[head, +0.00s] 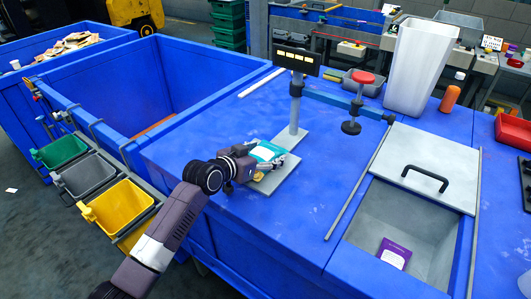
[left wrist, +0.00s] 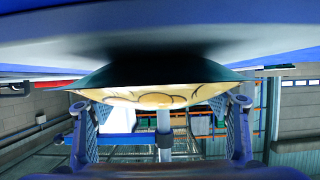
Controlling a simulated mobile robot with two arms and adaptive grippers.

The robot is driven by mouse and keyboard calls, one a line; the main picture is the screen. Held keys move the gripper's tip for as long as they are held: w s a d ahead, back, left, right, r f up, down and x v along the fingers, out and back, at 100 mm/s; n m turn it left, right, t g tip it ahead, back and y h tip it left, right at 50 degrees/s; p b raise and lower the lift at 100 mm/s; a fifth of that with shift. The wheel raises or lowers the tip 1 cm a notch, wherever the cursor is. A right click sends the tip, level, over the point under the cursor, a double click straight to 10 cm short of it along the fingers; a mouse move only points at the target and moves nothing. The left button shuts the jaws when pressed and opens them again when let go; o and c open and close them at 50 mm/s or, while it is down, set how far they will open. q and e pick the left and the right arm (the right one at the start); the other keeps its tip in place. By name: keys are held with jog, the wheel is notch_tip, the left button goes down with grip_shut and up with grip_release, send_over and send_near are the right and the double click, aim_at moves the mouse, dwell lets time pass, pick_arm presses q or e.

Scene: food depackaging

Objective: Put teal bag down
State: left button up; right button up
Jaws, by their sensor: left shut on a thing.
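The teal bag (head: 267,151), teal and white with a yellowish part, is at the grey plate (head: 266,183) on the blue table. My left gripper (head: 250,160) reaches in from the left and is shut on the bag. In the left wrist view the bag (left wrist: 165,96) spans between the two fingers of my left gripper (left wrist: 163,108), its dark teal edge and cream printed face showing. The bag looks very close to the plate; I cannot tell whether it touches it. My right gripper is not seen.
A post with a display (head: 297,60) rises behind the plate. A sunken grey bin (head: 385,218) at right holds a purple packet (head: 394,253). A tall white container (head: 421,66) stands behind. Blue table between is clear.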

pick_arm(q)
jog(key=o, duration=1.2)
jog(key=shift+f, duration=0.1)
jog(key=shift+o, duration=0.2)
jog(key=shift+r, duration=0.2)
jog(key=b+v, duration=0.1)
jog(key=v, duration=1.1)
jog(key=shift+a, duration=0.1)
